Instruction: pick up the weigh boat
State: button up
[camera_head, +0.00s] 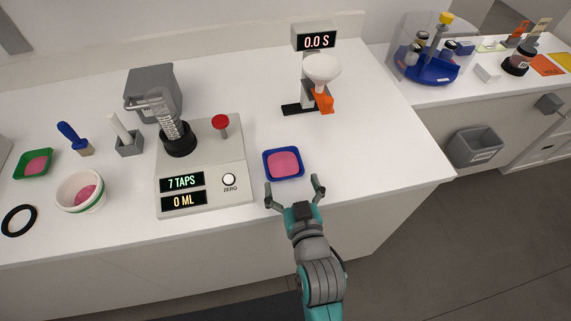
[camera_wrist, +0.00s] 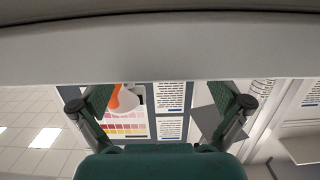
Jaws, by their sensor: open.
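A square blue dish with pink contents (camera_head: 284,164), which looks like a weigh boat, lies flat near the front edge of the white counter in the head view. A similar green dish with pink contents (camera_head: 36,163) lies at the far left. My gripper (camera_head: 292,186) is open and empty, its fingers spread just in front of the blue dish, apparently not touching it. In the wrist view the two fingers (camera_wrist: 160,100) stand wide apart with nothing held between them, and neither dish shows.
Left of the blue dish stands a grey dispenser with displays (camera_head: 205,165). A white bowl (camera_head: 81,191) and black ring (camera_head: 19,220) lie farther left. A timer stand (camera_head: 314,38) with an orange part is behind. Counter right of the dish is clear.

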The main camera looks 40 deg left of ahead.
aim_at(284, 171)
jog(key=shift+x, duration=2.85)
jog(key=shift+s+a, duration=0.1)
jog(key=shift+s, duration=0.15)
jog(key=c, duration=0.9)
